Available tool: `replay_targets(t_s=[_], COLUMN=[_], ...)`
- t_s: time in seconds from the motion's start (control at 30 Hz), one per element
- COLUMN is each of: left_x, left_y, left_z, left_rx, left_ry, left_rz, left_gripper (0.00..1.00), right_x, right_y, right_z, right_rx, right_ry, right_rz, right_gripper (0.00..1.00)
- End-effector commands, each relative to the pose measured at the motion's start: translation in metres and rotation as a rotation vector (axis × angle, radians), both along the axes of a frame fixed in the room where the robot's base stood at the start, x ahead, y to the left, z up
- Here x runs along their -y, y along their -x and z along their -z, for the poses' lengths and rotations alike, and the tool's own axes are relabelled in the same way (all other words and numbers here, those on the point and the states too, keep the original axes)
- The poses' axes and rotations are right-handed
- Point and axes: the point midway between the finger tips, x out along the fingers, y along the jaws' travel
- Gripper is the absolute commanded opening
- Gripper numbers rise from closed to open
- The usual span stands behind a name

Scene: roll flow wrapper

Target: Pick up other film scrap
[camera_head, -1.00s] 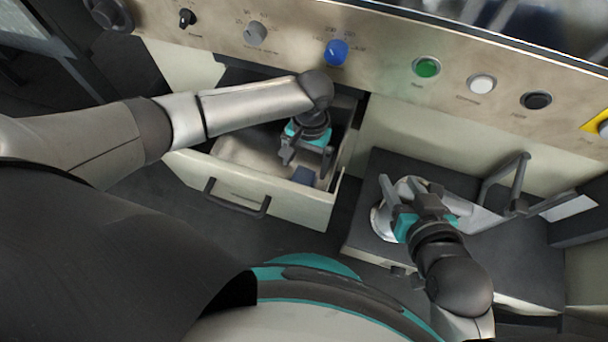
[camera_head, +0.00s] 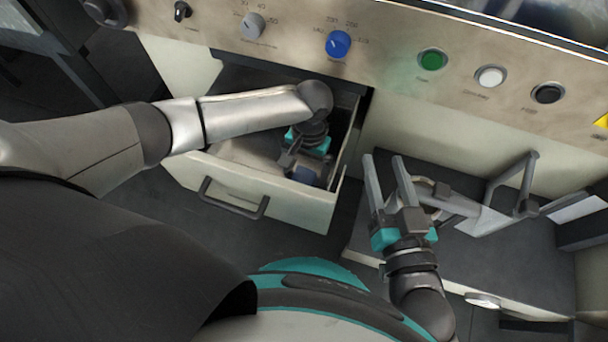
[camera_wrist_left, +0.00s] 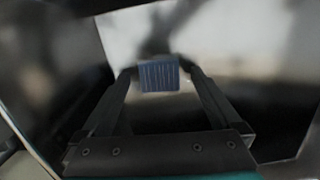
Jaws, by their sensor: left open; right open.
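A small blue ribbed piece (camera_head: 305,175) lies in the open drawer (camera_head: 292,205). I cannot tell whether it is the film scrap. In the left wrist view the blue piece (camera_wrist_left: 159,77) shows between the fingertips of my left gripper (camera_wrist_left: 160,72), which is open and not closed on it. In the head view my left gripper (camera_head: 302,163) reaches down into the drawer. My right gripper (camera_head: 384,160) is open and empty, with its fingers pointing up the picture, right of the drawer. No other film scrap can be made out clearly.
A control panel (camera_head: 385,62) with knobs and buttons runs above the drawer. The drawer handle (camera_head: 233,198) sticks out in front. At the right is a dark-topped surface (camera_head: 500,262) with an upright grey handle (camera_head: 525,185). A metal part stands behind my right gripper.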

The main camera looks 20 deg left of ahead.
Motion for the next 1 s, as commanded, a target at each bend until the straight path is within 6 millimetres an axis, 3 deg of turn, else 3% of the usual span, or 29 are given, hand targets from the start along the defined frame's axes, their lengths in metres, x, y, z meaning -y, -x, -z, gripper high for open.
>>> replay_targets(t_s=[0.27, 1.0], left_x=[-0.0002, 0.0000], left_y=[0.0000, 0.0000], left_z=[0.0004, 0.0003], left_rx=[0.000, 0.000], left_ry=[0.000, 0.000], left_rz=[0.000, 0.000], left_gripper=[0.97, 0.14], right_x=[-0.0004, -0.0004], right_y=[0.0005, 0.0005], right_z=[-0.0008, -0.0006], right_rx=[0.006, 0.004], right_ry=[-0.005, -0.004], right_rz=[0.000, 0.000], right_gripper=[0.50, 0.50])
